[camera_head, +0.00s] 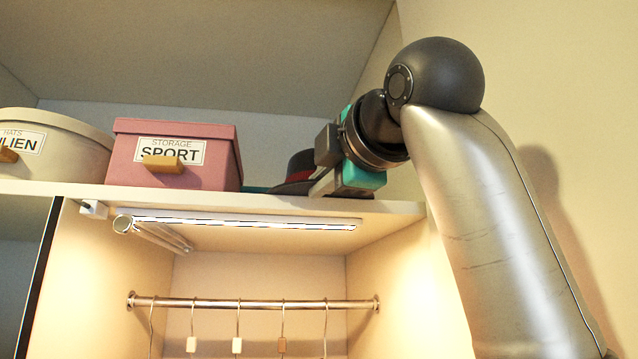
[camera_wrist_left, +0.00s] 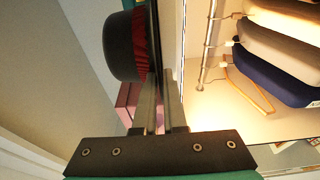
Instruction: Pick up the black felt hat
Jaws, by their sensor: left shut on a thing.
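The black felt hat (camera_head: 300,165) sits on the upper shelf at the right of the pink box, with a red band around its crown. Its crown and band also show in the left wrist view (camera_wrist_left: 122,48), where the brim is seen edge-on. My left gripper (camera_head: 318,184) reaches onto the shelf from the right. Its fingers in the left wrist view (camera_wrist_left: 161,90) are shut on the brim, close beside the crown. Part of the hat is hidden behind the gripper in the head view. My right gripper is in neither view.
A pink box labelled SPORT (camera_head: 190,180) stands left of the hat, and a cream hat box (camera_head: 75,145) stands farther left. Below the shelf (camera_head: 260,201) are a lit lamp tube (camera_head: 245,222) and a rail (camera_head: 250,302) with several hangers. A wall is at the right.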

